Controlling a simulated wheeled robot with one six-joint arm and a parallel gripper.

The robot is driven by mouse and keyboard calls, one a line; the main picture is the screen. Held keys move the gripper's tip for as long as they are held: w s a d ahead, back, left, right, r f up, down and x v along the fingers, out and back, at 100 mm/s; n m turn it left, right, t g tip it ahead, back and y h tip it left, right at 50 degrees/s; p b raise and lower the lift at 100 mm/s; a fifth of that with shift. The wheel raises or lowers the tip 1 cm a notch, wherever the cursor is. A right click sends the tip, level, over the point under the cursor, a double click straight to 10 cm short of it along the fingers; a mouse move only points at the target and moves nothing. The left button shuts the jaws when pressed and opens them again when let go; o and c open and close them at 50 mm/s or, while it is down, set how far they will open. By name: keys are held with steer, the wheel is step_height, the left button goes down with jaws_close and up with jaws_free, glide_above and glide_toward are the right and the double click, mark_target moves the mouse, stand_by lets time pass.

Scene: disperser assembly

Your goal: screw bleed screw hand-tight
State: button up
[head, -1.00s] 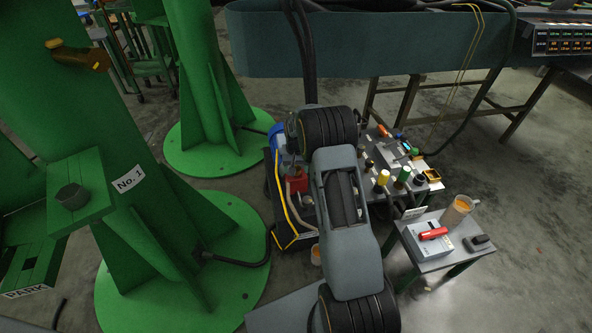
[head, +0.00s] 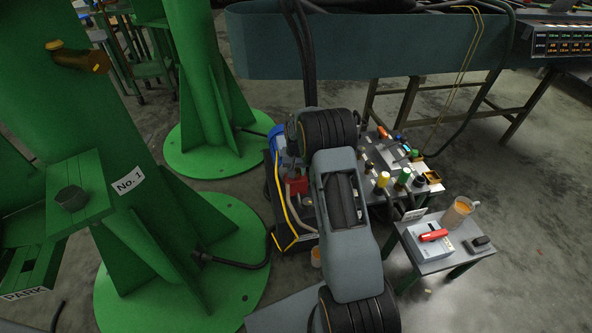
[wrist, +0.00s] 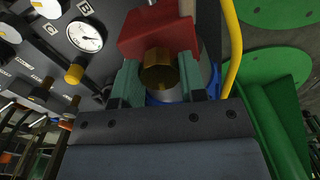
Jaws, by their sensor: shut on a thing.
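The brass bleed screw (wrist: 158,70) shows in the wrist view, against the underside of a red block (wrist: 158,32). My gripper (wrist: 158,82) has its two green fingers on either side of the screw and is shut on it. The screw's thread and how deep it sits are hidden. In the head view the red block (head: 298,188) shows beside my arm, on the blue and black unit. The screw and fingertips cannot be made out there.
A yellow hose (wrist: 231,55) runs close at right. Green columns (head: 130,190) stand at left. A small side table (head: 440,262) holds a box and a cup.

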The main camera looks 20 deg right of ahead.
steer(key=m+p, duration=0.2)
steer(key=m, duration=0.3)
steer(key=shift+a+r, duration=0.1)
steer(key=m+p, duration=0.1)
steer(key=m, duration=0.4)
steer(key=m+p, duration=0.1)
steer(key=m, duration=0.4)
steer(key=shift+m, duration=0.4)
steer(key=m+p, duration=0.1)
steer(key=m, duration=0.4)
steer(key=shift+m, duration=0.4)
steer(key=o, duration=0.9)
step_height(320, 180, up, 14)
steer(key=p, duration=0.3)
